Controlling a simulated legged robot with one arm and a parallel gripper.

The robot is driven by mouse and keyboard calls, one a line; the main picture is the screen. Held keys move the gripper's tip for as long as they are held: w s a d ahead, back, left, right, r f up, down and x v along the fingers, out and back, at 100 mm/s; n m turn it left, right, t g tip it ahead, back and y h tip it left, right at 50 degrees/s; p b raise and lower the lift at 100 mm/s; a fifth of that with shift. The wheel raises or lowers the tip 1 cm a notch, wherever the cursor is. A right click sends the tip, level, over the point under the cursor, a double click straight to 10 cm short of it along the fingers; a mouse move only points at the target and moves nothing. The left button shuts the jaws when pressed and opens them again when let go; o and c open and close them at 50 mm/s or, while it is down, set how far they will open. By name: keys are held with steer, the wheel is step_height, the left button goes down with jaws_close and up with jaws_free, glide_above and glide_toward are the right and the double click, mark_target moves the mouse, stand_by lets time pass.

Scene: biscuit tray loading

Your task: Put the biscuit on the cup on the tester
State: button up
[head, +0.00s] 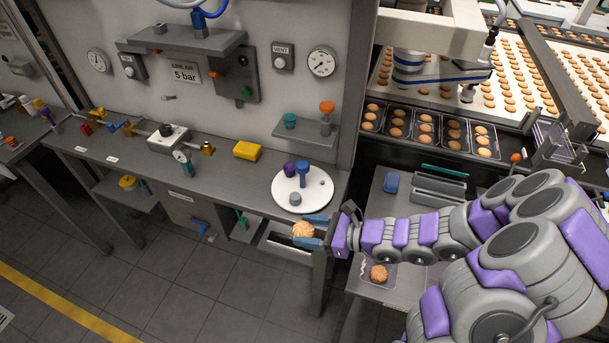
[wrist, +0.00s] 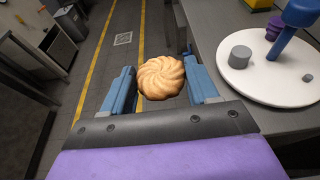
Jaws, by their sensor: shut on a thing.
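My gripper (head: 309,231) is shut on a golden, swirl-topped biscuit (head: 302,230), which also shows between the blue fingers in the wrist view (wrist: 160,77). It holds the biscuit in the air just in front of the bench edge. The tester appears to be the round white plate (head: 320,197) on the bench, up and left of my gripper's base; it shows at right in the wrist view (wrist: 270,87). On it stand a blue post (head: 303,173), a purple piece (head: 290,168), a short grey cylinder (head: 295,199) and a small grey knob (head: 322,183). I cannot tell which one is the cup.
Another biscuit (head: 378,273) lies in a clear tray on the lower right table. A yellow block (head: 247,151) lies on the bench left of the plate. A shelf (head: 306,134) with a green and an orange-topped item overhangs behind. Filled biscuit trays (head: 425,128) stand far right.

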steer(key=shift+w+d, duration=0.2)
steer(key=shift+w, duration=0.2)
steer(key=w+d+r+m+t+h, duration=0.4)
steer(key=w+d+r+m, duration=0.1)
steer(key=w+r, duration=0.3)
steer(key=w+d+r+m+t+h+b, duration=0.1)
steer(key=w+d+r+m+t+h, duration=0.4)
steer(key=w+r, duration=0.4)
steer(key=shift+w+d+r+m+h, duration=0.25)
steer(key=shift+w+d, duration=0.2)
steer(key=shift+d, duration=0.4)
